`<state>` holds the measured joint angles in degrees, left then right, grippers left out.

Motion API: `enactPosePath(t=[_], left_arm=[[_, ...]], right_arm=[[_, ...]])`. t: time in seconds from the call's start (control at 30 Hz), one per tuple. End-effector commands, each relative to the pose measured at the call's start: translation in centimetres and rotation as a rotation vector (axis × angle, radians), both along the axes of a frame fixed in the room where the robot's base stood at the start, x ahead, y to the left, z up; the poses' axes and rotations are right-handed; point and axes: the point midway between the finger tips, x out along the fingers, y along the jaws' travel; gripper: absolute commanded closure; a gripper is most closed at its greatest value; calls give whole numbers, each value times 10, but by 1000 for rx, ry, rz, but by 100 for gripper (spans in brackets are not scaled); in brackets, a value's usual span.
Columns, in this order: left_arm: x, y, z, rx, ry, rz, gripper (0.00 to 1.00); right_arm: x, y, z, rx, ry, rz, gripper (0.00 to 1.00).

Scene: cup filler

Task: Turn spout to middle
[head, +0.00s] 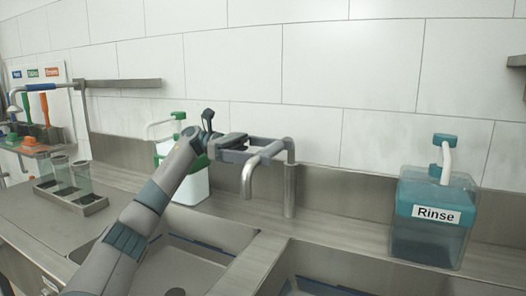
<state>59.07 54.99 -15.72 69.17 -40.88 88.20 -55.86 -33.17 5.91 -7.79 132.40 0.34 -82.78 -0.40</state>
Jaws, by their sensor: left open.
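The metal faucet has a vertical post (289,190) behind the sinks and a spout (249,180) that reaches forward and left, its end bent down over the right side of the left basin. My left gripper (266,147) is at the top of the faucet, coming from the left. Its jaws are open, with the fingers reaching around the spout's upper arm; whether they touch it I cannot tell. My right gripper is not in view.
The left basin (175,265) and right basin (320,287) are separated by a metal divider (257,268). A teal "Rinse" dispenser (432,220) stands at right. A green-and-white bottle (195,188) stands behind my arm. A rack with glass containers (72,200) sits at left.

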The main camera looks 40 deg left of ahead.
Motion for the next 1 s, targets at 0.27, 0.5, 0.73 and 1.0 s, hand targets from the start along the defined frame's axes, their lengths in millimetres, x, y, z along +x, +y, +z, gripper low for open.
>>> enactPosePath(t=[0.27,0.5,0.73,1.0], left_arm=[[-4,18,0,-1,0,2,0],[-12,56,1,-3,-2,3,0],[-20,92,1,-3,-1,4,0],[-25,114,1,-1,-1,1,0]], right_arm=[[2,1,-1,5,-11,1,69],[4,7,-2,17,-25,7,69],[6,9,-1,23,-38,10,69],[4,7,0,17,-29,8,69]])
